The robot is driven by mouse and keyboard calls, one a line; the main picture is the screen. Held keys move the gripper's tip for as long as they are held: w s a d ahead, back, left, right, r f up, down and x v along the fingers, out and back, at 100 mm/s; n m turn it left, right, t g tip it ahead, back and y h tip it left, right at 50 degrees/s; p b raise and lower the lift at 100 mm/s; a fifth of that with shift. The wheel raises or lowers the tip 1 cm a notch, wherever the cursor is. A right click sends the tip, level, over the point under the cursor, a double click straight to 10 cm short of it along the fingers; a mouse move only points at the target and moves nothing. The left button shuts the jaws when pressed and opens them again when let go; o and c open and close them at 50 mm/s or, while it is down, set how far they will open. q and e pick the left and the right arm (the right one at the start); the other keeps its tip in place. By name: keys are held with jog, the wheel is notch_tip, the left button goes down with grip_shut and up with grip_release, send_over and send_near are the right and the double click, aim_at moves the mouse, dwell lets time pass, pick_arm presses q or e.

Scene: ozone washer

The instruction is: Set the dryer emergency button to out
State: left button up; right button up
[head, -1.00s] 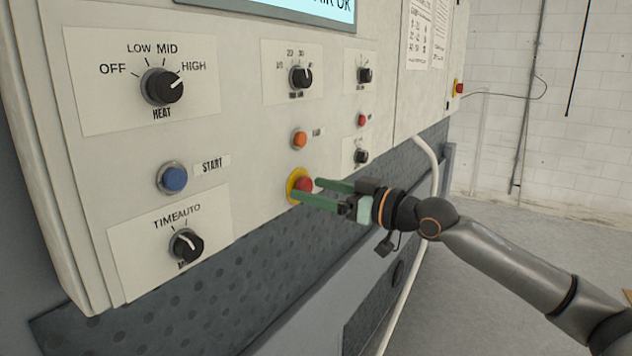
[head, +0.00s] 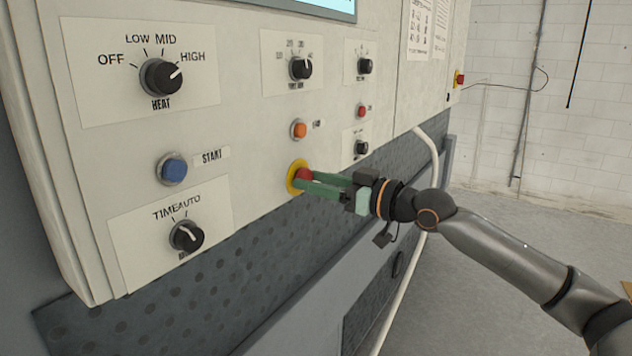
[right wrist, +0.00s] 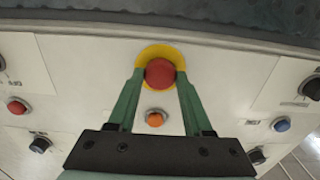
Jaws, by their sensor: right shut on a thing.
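The dryer emergency button (head: 303,174) is a red mushroom button on a yellow round base (head: 292,182), low on the pale control panel. It also shows in the right wrist view (right wrist: 160,73), at the upper middle. My right gripper (head: 308,182) has its green fingers closed on the red button, one on each side of it. In the right wrist view its fingertips (right wrist: 160,77) touch the button's edges. In the head view the fingers cover part of the button's right side. My left gripper is not in view.
An orange button (head: 299,130) sits just above the emergency button. A blue start button (head: 172,169), a heat knob (head: 162,77) and a time/auto knob (head: 187,236) are to the left. A white pipe (head: 432,150) runs down at the right, with open floor beyond.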

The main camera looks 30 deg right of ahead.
grip_shut()
dwell(0.7)
jog(key=shift+s+d, duration=0.2)
jog(key=shift+s, duration=0.35)
jog(key=o, duration=1.2)
grip_release()
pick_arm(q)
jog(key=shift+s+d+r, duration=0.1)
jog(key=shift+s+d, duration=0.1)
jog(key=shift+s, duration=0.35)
pick_arm(e)
jog(key=shift+d+f, duration=0.1)
